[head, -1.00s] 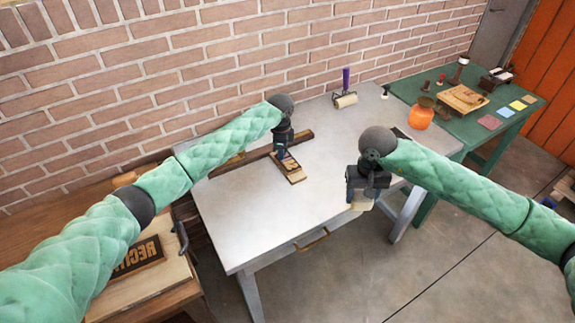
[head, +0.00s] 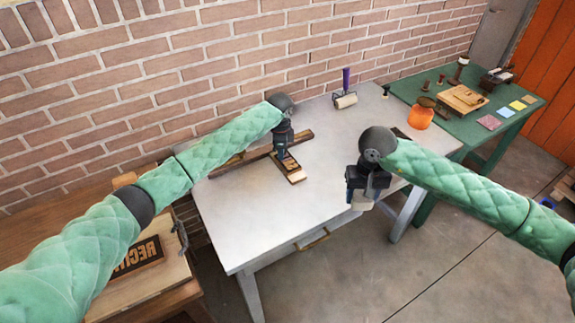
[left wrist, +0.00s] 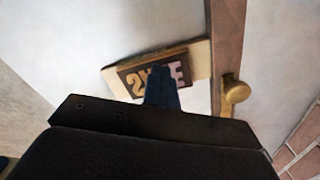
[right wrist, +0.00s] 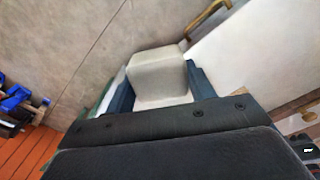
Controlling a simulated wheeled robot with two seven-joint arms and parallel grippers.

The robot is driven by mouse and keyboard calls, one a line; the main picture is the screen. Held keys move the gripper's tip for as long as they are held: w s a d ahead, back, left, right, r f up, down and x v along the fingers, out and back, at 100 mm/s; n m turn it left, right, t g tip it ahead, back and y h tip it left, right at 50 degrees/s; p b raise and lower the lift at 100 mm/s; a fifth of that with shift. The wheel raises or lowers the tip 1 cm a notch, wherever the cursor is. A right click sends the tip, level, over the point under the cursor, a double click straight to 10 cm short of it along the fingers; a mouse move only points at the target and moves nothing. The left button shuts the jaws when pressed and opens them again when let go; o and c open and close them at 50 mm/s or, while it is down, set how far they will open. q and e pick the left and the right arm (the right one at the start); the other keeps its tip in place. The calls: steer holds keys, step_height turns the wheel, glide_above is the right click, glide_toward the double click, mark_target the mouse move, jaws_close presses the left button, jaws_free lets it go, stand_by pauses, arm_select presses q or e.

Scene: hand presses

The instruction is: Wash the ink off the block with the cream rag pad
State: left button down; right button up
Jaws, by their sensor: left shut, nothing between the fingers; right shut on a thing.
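The block (left wrist: 150,70) lies on a pale wooden board on the grey table, against a wooden bar. In the left wrist view its dark face carries raised letters, tan at the left and pinkish at the right. In the head view the block (head: 289,168) is partly covered by my left gripper (head: 281,157). That gripper is shut and empty, its fingertips (left wrist: 160,88) over the middle letters; I cannot tell if they touch. My right gripper (head: 362,196) is shut on the cream rag pad (right wrist: 157,72), out by the table's front right edge.
A wooden bar (head: 299,138) with a brass knob (left wrist: 235,92) runs beside the block. A purple-handled roller (head: 346,98) stands at the back. An orange jar (head: 420,117) and a green table (head: 520,113) are at right. The grey table's middle (head: 325,180) is clear.

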arm_select(q)
steer(key=shift+f, duration=0.55)
arm_select(e)
steer(key=shift+f, duration=0.15)
stand_by(0.5)
